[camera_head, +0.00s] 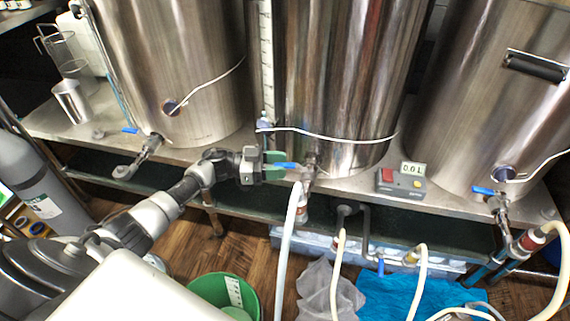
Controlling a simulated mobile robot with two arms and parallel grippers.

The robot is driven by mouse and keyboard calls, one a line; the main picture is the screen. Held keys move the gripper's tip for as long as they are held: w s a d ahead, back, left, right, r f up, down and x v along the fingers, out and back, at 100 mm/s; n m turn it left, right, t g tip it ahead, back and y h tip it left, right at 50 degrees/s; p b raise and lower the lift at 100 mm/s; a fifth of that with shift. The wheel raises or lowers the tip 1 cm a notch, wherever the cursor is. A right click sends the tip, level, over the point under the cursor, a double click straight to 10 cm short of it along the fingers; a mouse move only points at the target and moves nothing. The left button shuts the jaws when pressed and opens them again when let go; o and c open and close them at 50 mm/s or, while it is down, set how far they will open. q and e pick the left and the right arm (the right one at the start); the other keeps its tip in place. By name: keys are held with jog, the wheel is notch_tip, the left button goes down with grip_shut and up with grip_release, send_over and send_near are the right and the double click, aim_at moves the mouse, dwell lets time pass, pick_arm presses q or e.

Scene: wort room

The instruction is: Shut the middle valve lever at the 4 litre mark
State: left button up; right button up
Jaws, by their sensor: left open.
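The middle steel kettle (340,70) has a valve (311,163) at its lower front with a blue lever (288,165). The lever points left from the valve, roughly level. My left gripper (277,165) is open, with its green fingers at the lever's left end, one above and one below it. I cannot tell whether they touch it. A pale hose (288,240) runs down from the valve. My right gripper is not in view.
Left (180,70) and right (500,90) kettles have their own blue-levered valves. A metal cup (73,101) is at the far left. A green bucket (212,289), pale hoses and a blue cloth (385,297) are below the shelf.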

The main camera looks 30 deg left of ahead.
pick_arm(q)
jog(key=v, duration=0.8)
jog(key=shift+s+a, duration=0.15)
jog(key=shift+a, duration=0.2)
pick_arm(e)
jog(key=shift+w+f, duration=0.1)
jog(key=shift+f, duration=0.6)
pick_arm(q)
jog(key=shift+c, duration=0.3)
